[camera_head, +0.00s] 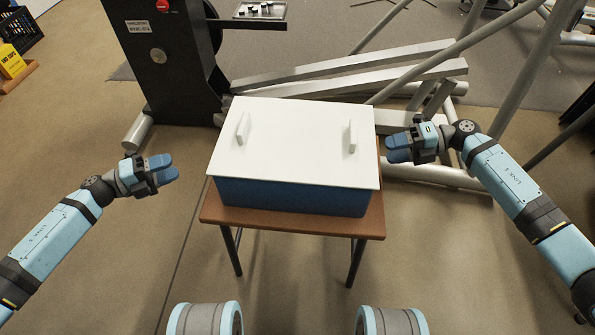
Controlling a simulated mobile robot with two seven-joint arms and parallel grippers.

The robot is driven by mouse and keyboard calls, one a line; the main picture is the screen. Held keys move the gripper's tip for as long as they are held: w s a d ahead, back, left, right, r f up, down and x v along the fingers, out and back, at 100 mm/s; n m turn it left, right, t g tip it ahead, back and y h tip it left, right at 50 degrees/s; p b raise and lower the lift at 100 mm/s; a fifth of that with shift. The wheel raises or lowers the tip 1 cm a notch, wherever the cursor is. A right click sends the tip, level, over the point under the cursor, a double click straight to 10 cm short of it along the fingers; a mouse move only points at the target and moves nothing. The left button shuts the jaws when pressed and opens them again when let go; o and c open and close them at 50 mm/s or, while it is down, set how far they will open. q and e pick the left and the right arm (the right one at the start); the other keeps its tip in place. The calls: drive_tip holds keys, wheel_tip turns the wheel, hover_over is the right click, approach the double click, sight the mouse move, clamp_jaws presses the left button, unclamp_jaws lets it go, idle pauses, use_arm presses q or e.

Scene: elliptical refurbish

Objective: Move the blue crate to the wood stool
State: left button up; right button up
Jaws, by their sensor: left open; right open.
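The blue crate (290,197) has a white lid (295,155) with two upright white handles. It stands on a brown wood-topped stool or small table (300,221) with dark metal legs. My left gripper (168,169) is to the left of the crate, apart from it, open and empty. My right gripper (393,149) is just right of the crate, near the lid's right edge, open and empty. The crate hides most of the wood top. No second stool can be made out.
An elliptical machine (165,60) with a black housing stands behind the crate. Its grey rails and tubes (345,75) run behind and to the right. A black crate (20,30) and a yellow box (11,62) are at the upper left. The floor at left is clear.

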drive_tip(key=v, duration=0.9)
drive_tip(key=shift+s, duration=0.1)
